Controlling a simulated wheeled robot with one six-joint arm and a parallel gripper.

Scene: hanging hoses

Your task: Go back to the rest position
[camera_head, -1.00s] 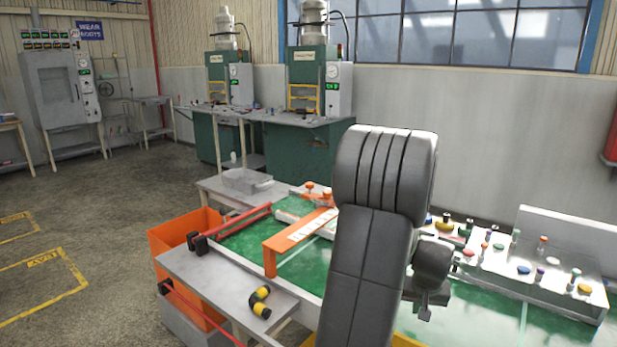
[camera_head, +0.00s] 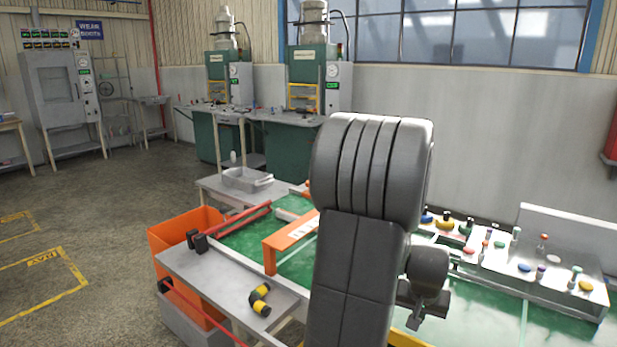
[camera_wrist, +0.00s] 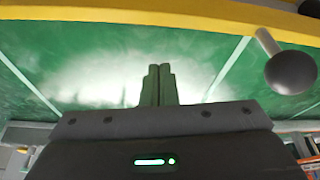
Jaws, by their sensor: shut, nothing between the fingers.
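My gripper (camera_wrist: 158,86) shows in the wrist view with its two fingers together and nothing between them. It is over the green table top (camera_wrist: 75,70), apart from any loose object. In the head view my dark arm stands upright in front of the green table (camera_head: 455,325) and hides part of it. The fingers cannot be made out in the head view.
A grey rack (camera_head: 535,285) with several coloured knobs stands on the right of the table. An orange bracket (camera_head: 285,243) is left of my arm. A grey side shelf (camera_head: 215,280) holds a black and yellow hose piece (camera_head: 260,299). An orange bin (camera_head: 180,235) is at the left.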

